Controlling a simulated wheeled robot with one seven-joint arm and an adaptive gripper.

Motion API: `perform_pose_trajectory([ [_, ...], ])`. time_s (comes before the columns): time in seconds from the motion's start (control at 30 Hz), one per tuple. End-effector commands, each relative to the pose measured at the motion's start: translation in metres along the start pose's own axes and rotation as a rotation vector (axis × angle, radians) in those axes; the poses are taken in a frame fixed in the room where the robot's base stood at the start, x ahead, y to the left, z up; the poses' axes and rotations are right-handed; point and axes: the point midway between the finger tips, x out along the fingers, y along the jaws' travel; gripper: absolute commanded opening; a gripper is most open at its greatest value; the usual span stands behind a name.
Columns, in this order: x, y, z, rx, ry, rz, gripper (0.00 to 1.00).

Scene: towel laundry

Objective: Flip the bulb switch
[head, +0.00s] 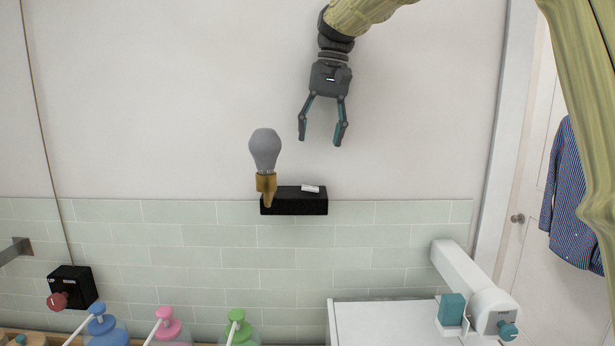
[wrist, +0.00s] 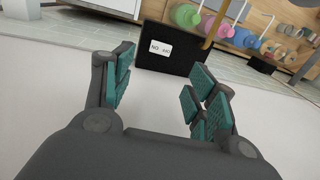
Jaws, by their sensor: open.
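A black box (head: 283,206) is fixed on the wall at the top edge of the tiles, with a small white switch (head: 310,188) on its top face. In the wrist view the box (wrist: 190,62) is beyond the fingertips, and the white switch (wrist: 161,48) bears dark lettering. A grey, unlit bulb (head: 265,150) stands upright in a gold holder (head: 266,184) at the box's left end. My gripper (head: 320,142) points down, open and empty, above and slightly right of the box, apart from it. Which way the switch is set I cannot tell.
Blue (head: 100,325), pink (head: 171,326) and green (head: 237,328) pump bottles stand below left. A black wall box with a red knob (head: 58,301) is farther left. A white appliance with a teal knob (head: 508,331) is below right. The wall around my gripper is clear.

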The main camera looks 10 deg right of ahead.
Motion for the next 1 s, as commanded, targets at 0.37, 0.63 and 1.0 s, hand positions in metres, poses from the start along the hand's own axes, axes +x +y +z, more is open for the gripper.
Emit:
perform_pose_trajectory([
  [0.37,0.048,-0.006,-0.013,-0.003,-0.013,0.003,0.57],
  [0.63,0.09,-0.006,-0.012,-0.003,-0.012,0.003,0.57],
  [1.0,0.114,-0.005,-0.012,-0.004,-0.009,0.002,0.57],
])
